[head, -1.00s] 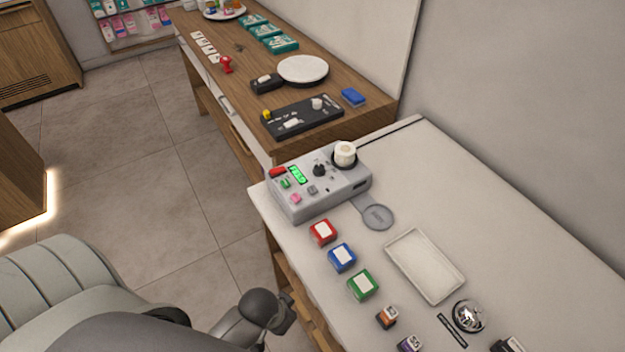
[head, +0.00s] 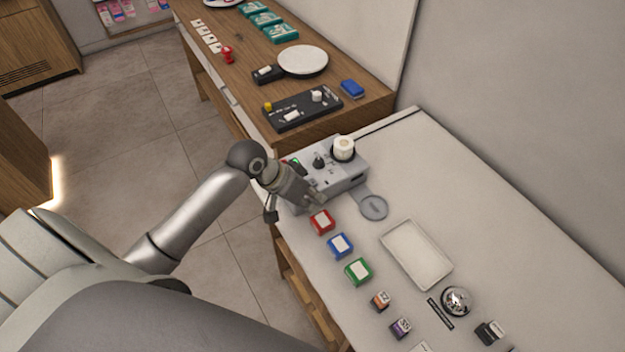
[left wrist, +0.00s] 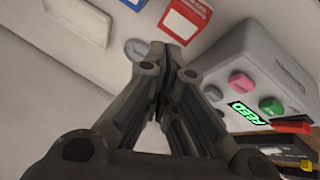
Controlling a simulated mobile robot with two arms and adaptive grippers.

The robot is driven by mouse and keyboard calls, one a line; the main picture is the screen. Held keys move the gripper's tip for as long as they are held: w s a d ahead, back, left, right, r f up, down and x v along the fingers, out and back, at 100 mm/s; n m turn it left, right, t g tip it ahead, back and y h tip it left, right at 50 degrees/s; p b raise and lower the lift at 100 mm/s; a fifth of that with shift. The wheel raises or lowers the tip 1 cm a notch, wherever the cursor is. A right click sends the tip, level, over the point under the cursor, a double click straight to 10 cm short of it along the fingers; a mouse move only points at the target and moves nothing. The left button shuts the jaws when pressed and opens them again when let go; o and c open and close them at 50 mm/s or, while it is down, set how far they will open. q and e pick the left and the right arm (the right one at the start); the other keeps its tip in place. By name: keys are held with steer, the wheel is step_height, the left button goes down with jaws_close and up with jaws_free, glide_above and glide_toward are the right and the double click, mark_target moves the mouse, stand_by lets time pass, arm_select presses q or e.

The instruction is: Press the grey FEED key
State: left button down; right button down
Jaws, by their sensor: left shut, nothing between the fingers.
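The grey label machine (head: 345,178) stands at the near counter's far left corner. It also fills the right of the left wrist view (left wrist: 262,55), with a pink key (left wrist: 242,82), a green key (left wrist: 271,106), a red part (left wrist: 291,127) and a lit green display (left wrist: 249,115). My left gripper (head: 314,198) is shut and empty, over the machine's front left side in the head view. Its closed fingertips also show in the left wrist view (left wrist: 172,48). Whether it touches the machine is unclear. My right gripper is out of view.
Red (head: 322,222), blue (head: 340,245) and green (head: 358,271) boxes stand in a row near the machine. A white tray (head: 416,254) and a bell (head: 456,301) lie farther right. A white roll (head: 344,148) and a dark knob (head: 319,161) rise from the machine's top.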

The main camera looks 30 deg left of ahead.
arm_select(q)
steer(key=w+a+r+n+t+h, duration=0.1)
steer(key=w+a+r+h, duration=0.1)
steer(key=w+a+r, duration=0.3)
steer(key=w+r, duration=0.3)
steer(key=w, duration=0.1)
steer(key=shift+a+r+n, duration=0.2)
steer(key=shift+r+n, duration=0.05)
steer(key=shift+n, duration=0.05)
steer(key=shift+f, duration=0.15)
steer(key=b, duration=0.8)
glide_above(312, 178)
step_height(312, 178, down, 8)
steer(key=shift+s+r, duration=0.1)
steer(key=shift+r, duration=0.05)
steer(key=shift+f, duration=0.5)
